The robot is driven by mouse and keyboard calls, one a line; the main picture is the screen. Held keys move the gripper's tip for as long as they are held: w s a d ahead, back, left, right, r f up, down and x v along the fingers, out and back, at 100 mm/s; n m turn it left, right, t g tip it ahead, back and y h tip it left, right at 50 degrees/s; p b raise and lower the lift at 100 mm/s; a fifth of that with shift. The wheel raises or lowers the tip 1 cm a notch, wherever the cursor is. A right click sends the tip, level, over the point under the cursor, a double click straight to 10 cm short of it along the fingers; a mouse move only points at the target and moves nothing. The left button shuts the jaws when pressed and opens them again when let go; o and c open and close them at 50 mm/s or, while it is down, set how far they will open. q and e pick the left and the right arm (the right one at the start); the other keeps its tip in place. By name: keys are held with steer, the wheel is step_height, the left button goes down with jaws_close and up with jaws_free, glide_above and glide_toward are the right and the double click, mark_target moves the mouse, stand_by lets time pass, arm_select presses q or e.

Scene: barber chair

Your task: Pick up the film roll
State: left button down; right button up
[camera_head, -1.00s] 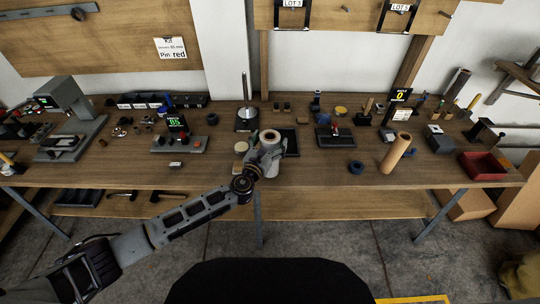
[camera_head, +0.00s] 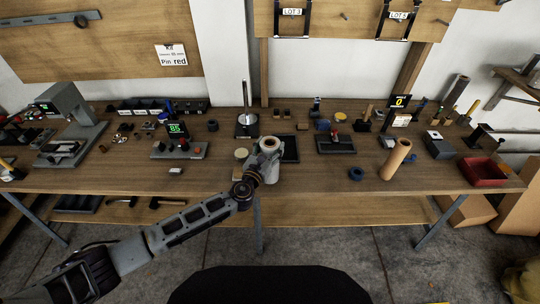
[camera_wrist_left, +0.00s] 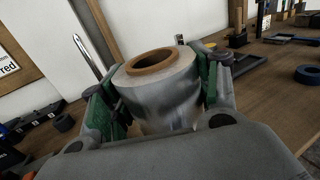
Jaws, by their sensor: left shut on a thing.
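The film roll (camera_wrist_left: 160,90) is a grey, shiny roll with a brown cardboard core. In the left wrist view it stands between the two green-padded fingers of my left gripper (camera_wrist_left: 158,98), which are shut on its sides. In the head view the top of the film roll (camera_head: 269,144) shows near the middle of the bench, with my left gripper (camera_head: 267,156) around it. The gripper hides much of the roll's side, and I cannot tell whether its base touches the bench. My right gripper is not in view.
The wooden bench (camera_head: 310,183) holds a dark blue ring (camera_head: 356,174), a tan tube (camera_head: 396,158) and a red bin (camera_head: 484,171) to the right. A dark flat pad (camera_head: 289,148) and a metal spindle stand (camera_head: 246,122) are close behind the roll. The front middle-right of the bench is fairly clear.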

arm_select(q)
steer(key=shift+r, duration=0.15)
step_height(320, 180, up, 10)
steer(key=p, duration=0.1)
steer(key=shift+p, duration=0.4)
steer(key=shift+r, duration=0.1)
stand_by(0.6)
